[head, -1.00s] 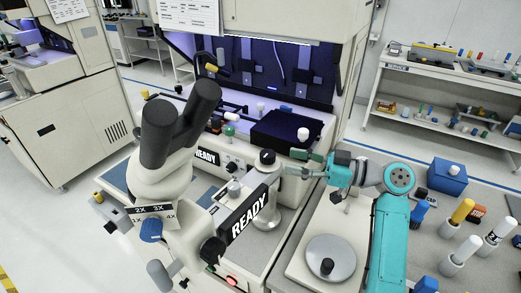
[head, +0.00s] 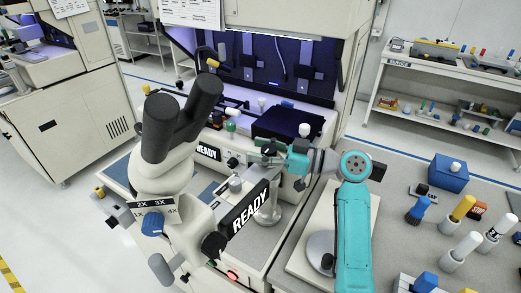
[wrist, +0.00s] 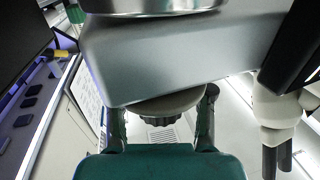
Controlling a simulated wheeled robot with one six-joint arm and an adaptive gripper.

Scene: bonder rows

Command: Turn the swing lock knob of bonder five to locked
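The bonder (head: 190,205) carries a twin-eyepiece microscope and READY labels; no number five is readable.
The microscope (head: 175,130) stands close left of my gripper. A black box (head: 285,125) with a white knob is just behind. A grey round plate (head: 320,246) lies at right, partly behind my arm. The right table holds a blue box (head: 447,175) and several coloured handles.

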